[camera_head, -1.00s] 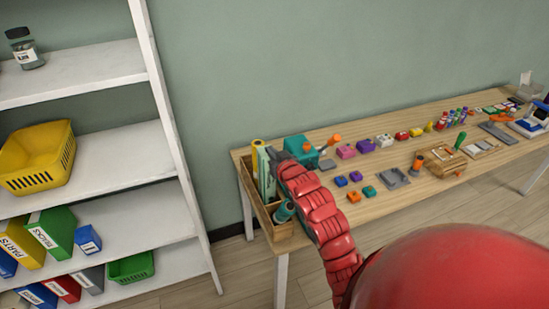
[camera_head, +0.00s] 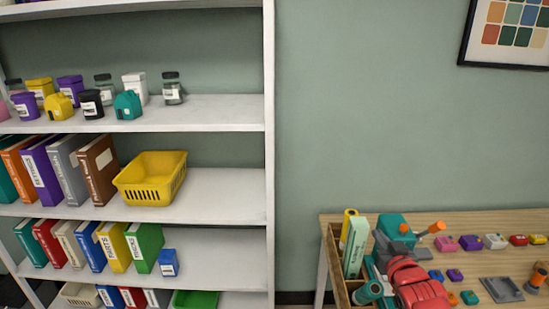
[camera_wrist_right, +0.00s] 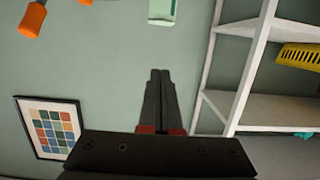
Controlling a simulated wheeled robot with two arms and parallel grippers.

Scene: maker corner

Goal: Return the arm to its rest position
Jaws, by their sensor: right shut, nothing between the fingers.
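My red right arm (camera_head: 415,288) reaches in at the bottom right of the head view, in front of the left end of the workbench (camera_head: 450,222). My right gripper (camera_wrist_right: 159,75) shows clearly in the wrist view. Its two dark fingers are together with nothing between them, and bare wall is behind them. In the head view the gripper's end is small and hard to separate from the clutter by the teal box (camera_head: 394,227). My left gripper is not in view.
A wooden bin (camera_head: 334,258) with a pale green upright item (camera_head: 355,246) stands close to the arm. A white shelf (camera_head: 225,192) with a yellow basket (camera_head: 150,179) is at left. A framed colour chart (camera_wrist_right: 50,125) hangs on the wall. Plain wall lies between shelf and bench.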

